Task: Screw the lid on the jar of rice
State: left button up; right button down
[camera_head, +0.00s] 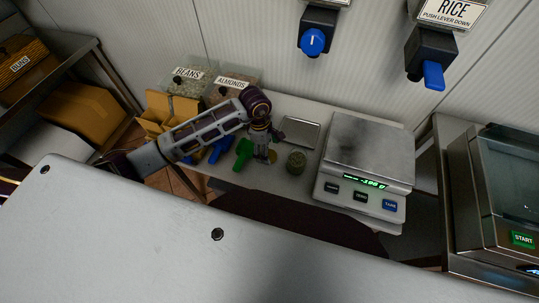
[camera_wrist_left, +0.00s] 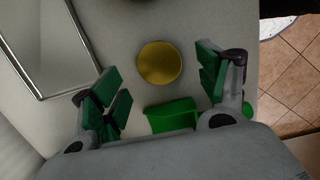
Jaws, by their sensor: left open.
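A gold round lid (camera_wrist_left: 159,63) lies flat on the pale counter in the left wrist view, between and ahead of my open fingers. In the head view its gold edge (camera_head: 271,157) shows beside my gripper. My left gripper (camera_head: 262,154) points down over the counter there. In the wrist view the open left gripper (camera_wrist_left: 160,85) has its green pads on either side, apart from the lid, holding nothing. A small glass jar (camera_head: 296,161) stands upright to the right of the gripper; its contents are too small to tell. My right gripper is not in view.
A green scoop (camera_head: 243,153) lies beside the gripper, also close to the fingers in the wrist view (camera_wrist_left: 172,115). A steel tray (camera_head: 301,132) lies behind the jar. A scale (camera_head: 366,160) stands right. Bean and almond bins (camera_head: 188,78) stand behind; a rice dispenser (camera_head: 433,50) hangs above.

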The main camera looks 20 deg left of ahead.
pick_arm(q)
jog(key=shift+d+f, duration=0.15)
jog(key=shift+f, duration=0.55)
jog(key=shift+d+f, duration=0.1)
jog(key=shift+f, duration=0.55)
jog(key=c, duration=0.8)
